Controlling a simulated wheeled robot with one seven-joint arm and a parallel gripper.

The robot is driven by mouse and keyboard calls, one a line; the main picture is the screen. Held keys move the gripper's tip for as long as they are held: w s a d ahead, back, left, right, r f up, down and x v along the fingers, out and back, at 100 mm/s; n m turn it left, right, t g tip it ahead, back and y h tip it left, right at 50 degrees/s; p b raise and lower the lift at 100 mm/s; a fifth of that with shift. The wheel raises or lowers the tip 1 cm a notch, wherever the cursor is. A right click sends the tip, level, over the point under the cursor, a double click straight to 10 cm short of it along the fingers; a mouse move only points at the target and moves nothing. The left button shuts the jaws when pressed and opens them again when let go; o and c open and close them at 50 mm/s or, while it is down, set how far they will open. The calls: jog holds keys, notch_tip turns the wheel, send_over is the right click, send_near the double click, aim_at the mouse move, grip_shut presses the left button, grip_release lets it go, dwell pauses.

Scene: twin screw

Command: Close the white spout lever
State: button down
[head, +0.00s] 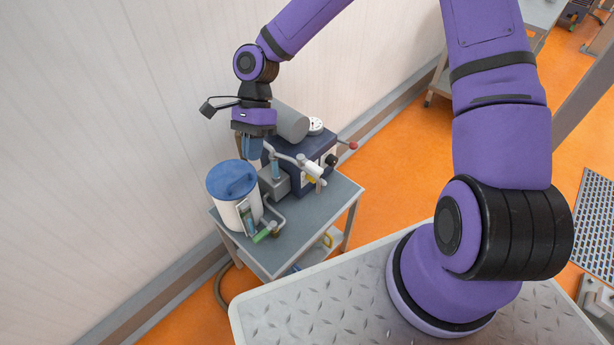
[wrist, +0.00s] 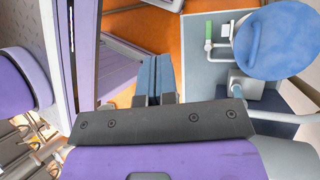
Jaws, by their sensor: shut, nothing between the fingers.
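A white cylindrical piece (head: 313,170) sits at the front end of a pale pipe on the dark blue machine (head: 315,172); I cannot clearly tell a separate lever on it. A small white part (wrist: 225,31) shows beside a green handle (wrist: 208,32) in the wrist view. My gripper (head: 250,149) is above the cart, behind the blue-lidded tank and left of the white piece, apart from it. Its blue fingers (wrist: 155,75) are together and empty.
The white tank with a blue lid (head: 232,180) stands at the cart's left. A green handle (head: 262,236) is on low piping at its front. A grey cylinder (head: 289,122) tops the machine. The grey cart top (head: 290,238) has bare room at its front.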

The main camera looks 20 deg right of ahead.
aim_at(313, 172)
jog(key=s+f+n+t+h, duration=0.2)
jog(key=f+n+t+h, duration=0.4)
jog(key=f+n+h, duration=0.2)
jog(key=s+f+n+t+h, duration=0.3)
jog(key=f+n+t+h, duration=0.4)
jog(key=n+h, duration=0.3)
jog(key=shift+s+d+f+h, duration=0.2)
jog(key=shift+f+h, duration=0.35)
jog(key=shift+h, duration=0.45)
jog(key=x, duration=1.4)
jog(key=shift+w, duration=0.1)
jog(key=shift+n+t, duration=0.3)
